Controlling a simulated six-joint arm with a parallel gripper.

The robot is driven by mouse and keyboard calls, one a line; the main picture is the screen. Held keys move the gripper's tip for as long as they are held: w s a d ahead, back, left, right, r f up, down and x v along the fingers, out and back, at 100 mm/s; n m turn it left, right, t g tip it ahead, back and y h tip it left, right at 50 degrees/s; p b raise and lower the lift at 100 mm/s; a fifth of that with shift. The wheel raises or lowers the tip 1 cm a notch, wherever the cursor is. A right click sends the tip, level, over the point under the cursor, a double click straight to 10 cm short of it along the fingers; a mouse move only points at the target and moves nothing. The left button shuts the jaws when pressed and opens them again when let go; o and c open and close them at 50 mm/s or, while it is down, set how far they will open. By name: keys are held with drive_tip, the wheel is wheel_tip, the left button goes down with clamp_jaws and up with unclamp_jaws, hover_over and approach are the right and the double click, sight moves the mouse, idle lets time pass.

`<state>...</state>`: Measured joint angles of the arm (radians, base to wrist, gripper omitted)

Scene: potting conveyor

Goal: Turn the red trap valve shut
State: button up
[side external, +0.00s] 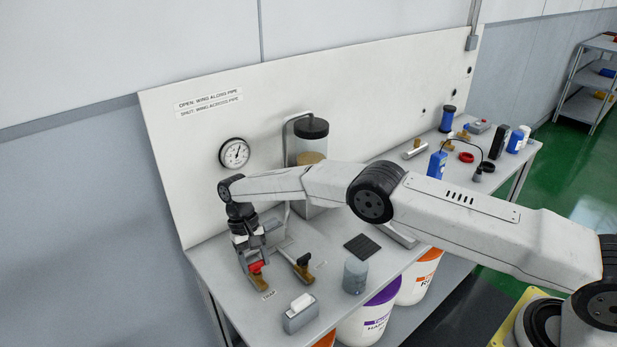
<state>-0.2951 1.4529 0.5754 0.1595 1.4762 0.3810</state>
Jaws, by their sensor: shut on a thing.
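The red trap valve's wing (256,266) shows as a small red patch at the left end of the bench, above a brass body (260,285). A small label that seems to read TRAP lies in front of it. My gripper (253,268) points down over the valve and is shut on the red wing. The fingers hide much of the wing, so I cannot tell whether it lies along or across the pipe.
A second valve with a black wing (302,267) stands close on the right. A grey box with a white top (300,312) and a grey jar (355,276) stand near the front edge. A gauge (234,154) and a sign (208,103) about wing positions are on the back panel.

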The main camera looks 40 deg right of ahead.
drive_tip(key=shift+n+h, duration=0.3)
drive_tip(key=shift+n, duration=0.3)
drive_tip(key=o, duration=1.3)
drive_tip(key=shift+r, duration=0.15)
drive_tip(key=shift+v, duration=1.4)
drive_tip(key=shift+r, duration=3.5)
drive_tip(key=shift+d, duration=0.1)
